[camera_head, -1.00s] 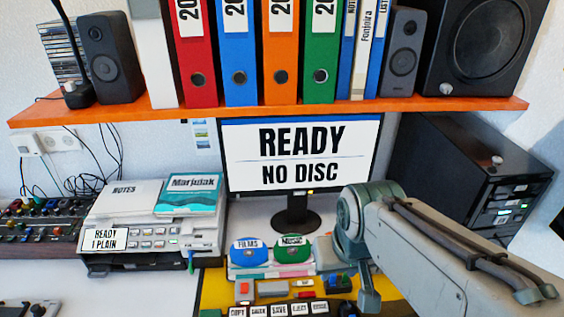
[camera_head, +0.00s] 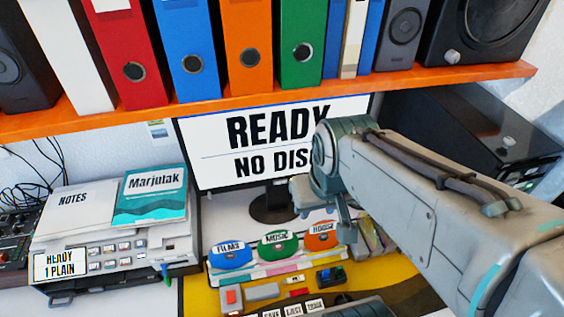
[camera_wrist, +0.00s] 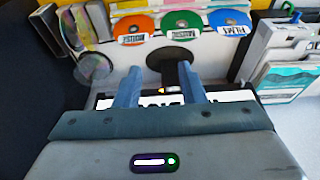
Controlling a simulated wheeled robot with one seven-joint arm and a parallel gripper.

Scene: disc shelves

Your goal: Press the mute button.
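No button labelled mute can be read in either view. A row of labelled keys (camera_head: 293,310) shows at the bottom edge of the head view, with "SAVE" and "EJECT" among its labels, partly cut off. Small unlabelled-looking buttons, one a red button (camera_head: 231,297), lie just behind it on the yellow mat (camera_head: 196,294). My gripper (camera_head: 325,215) hangs in front of the monitor's lower right, above the disc area. In the wrist view my gripper (camera_wrist: 160,68) has its two fingers apart with nothing between them.
An orange shelf (camera_head: 230,108) with binders and speakers crosses above. The monitor (camera_head: 225,172) reads "READY / NO DISC". Discs labelled films (camera_head: 231,257), music (camera_head: 278,244) and house (camera_head: 321,236) stand in a row. A printer-like device (camera_head: 110,235) is at left, a black box (camera_head: 465,120) at right.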

